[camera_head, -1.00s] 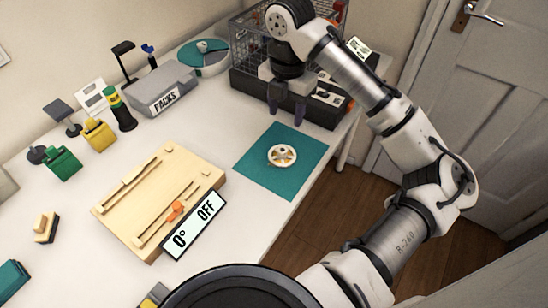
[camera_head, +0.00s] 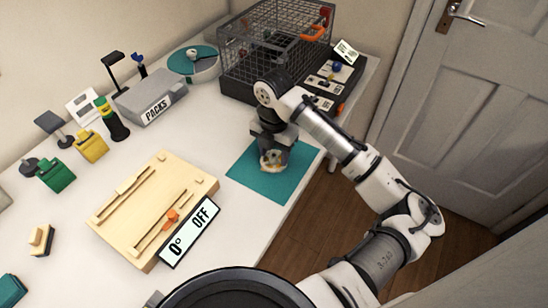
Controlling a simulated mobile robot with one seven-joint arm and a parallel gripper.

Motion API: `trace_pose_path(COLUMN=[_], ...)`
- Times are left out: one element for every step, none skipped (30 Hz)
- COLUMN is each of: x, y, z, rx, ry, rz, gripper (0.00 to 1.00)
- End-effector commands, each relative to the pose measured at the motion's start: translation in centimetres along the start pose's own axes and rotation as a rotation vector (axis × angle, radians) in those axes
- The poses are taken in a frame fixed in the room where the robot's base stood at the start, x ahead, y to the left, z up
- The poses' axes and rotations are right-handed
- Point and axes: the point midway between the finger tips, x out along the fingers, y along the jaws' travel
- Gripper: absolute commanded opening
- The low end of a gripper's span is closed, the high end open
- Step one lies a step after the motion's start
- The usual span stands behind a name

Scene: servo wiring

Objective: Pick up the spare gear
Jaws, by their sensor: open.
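The spare gear (camera_head: 272,161) is a pale, cream-coloured wheel lying on the teal mat (camera_head: 264,189). Its upper part is partly hidden behind my gripper (camera_head: 272,152). My gripper points down over the gear, with its fingers at or around it. The jaws are open, and I cannot tell whether the fingers touch the gear.
A wire cage (camera_head: 262,55) and a dark tray of parts (camera_head: 336,77) stand behind my gripper. A wooden board (camera_head: 128,212) with a "0° OFF" sign (camera_head: 190,231) lies to the left. A grey PACKS box (camera_head: 150,95) is further back. The table's edge is just right of the mat.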

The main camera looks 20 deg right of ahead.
Motion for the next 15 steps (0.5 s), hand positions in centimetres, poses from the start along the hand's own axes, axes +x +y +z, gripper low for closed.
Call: trace_pose_path(x=[0.07, 0.08, 0.07, 0.07, 0.06, 0.06, 0.05, 0.05, 0.04, 0.04, 0.03, 0.03, 0.03, 0.02, 0.02], y=[-0.01, 0.0, 0.0, 0.0, 0.0, 0.0, 0.0, 0.0, -0.01, -0.01, -0.01, -0.01, -0.01, -0.01, -0.01], z=[0.01, 0.01, 0.01, 0.01, 0.01, 0.01, 0.01, 0.01, 0.01, 0.01, 0.01, 0.02, 0.02, 0.01, 0.02], rx=[0.0, 0.0, 0.0, 0.0, 0.0, 0.0, 0.0, 0.0, 0.0, 0.0, 0.0, 0.0, 0.0, 0.0, 0.0], ry=[0.0, 0.0, 0.0, 0.0, 0.0, 0.0, 0.0, 0.0, 0.0, 0.0, 0.0, 0.0, 0.0, 0.0, 0.0], rz=[0.0, 0.0, 0.0, 0.0, 0.0, 0.0, 0.0, 0.0, 0.0, 0.0, 0.0, 0.0, 0.0, 0.0, 0.0], gripper=[0.49, 0.49, 0.49, 0.49, 0.49, 0.46, 0.43, 0.39, 0.33, 0.29, 0.26, 0.2, 0.16, 0.12, 0.07])
